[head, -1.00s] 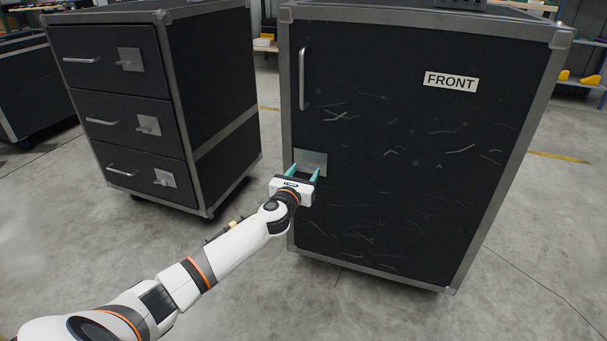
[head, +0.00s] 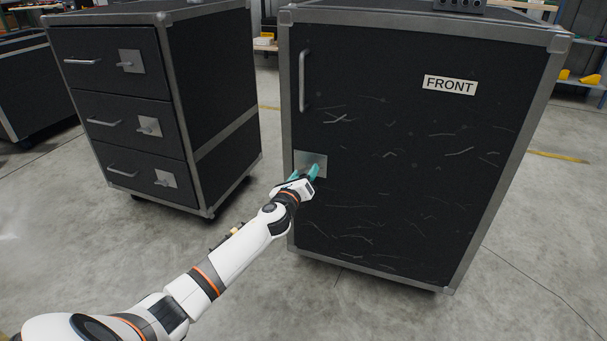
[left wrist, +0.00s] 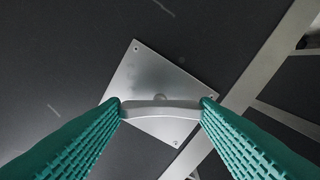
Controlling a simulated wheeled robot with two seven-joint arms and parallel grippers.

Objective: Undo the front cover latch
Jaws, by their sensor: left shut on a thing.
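The black cabinet with the FRONT label (head: 450,84) has its front cover (head: 400,190) closed against the frame. A square metal latch plate (head: 311,157) sits at the cover's left edge, below a long bar handle (head: 304,80). My left gripper (head: 304,173) is at this plate. The left wrist view shows the plate (left wrist: 145,78) slanted relative to my fingers. The pale latch lever (left wrist: 160,110) spans between my two teal fingertips, which are shut on its ends. In the head view my gripper hides the lever. My right gripper is not in view.
A black drawer cabinet (head: 215,85) stands to the left, its drawers closed, each with a bar handle and latch plate. A gap of grey floor (head: 262,230) separates the two cabinets. The floor in front is clear.

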